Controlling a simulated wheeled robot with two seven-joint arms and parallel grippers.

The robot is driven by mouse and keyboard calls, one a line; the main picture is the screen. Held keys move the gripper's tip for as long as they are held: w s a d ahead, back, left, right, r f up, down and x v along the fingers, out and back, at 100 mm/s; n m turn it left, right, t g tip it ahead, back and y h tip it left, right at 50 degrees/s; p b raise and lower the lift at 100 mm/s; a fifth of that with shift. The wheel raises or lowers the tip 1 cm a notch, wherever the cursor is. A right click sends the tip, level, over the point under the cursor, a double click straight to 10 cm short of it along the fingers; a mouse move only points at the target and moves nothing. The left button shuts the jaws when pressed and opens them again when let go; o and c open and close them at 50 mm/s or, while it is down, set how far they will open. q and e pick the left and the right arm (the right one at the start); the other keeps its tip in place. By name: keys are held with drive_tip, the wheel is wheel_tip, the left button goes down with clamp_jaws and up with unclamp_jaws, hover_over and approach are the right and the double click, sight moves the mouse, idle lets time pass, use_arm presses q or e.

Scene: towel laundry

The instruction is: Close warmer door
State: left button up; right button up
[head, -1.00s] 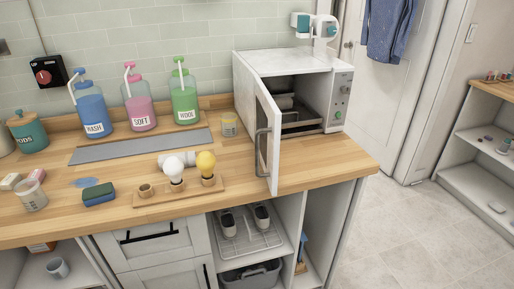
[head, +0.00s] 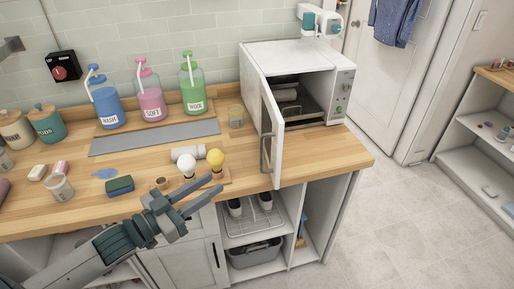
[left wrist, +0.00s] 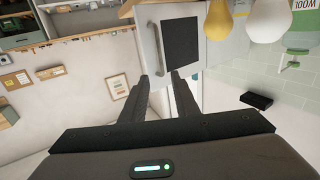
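The white warmer (head: 300,75) stands at the right end of the counter. Its door (head: 272,140) is open, hinged at the left and swung out toward the counter's front edge, with a vertical grey handle (head: 265,152). My right gripper is not in view.
A white bulb (head: 187,164) and a yellow bulb (head: 215,158) stand on a small wooden board between my gripper and the door. Wash, soft and wool bottles (head: 193,92) stand behind a grey mat (head: 150,138).

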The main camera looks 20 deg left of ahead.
use_arm(q)
drive_tip(key=shift+w, duration=0.15)
idle(0.3)
drive_tip(key=p+x, duration=0.6)
drive_tip(key=x, duration=1.1)
drive_tip(key=shift+d+r, duration=0.1)
clamp_jaws()
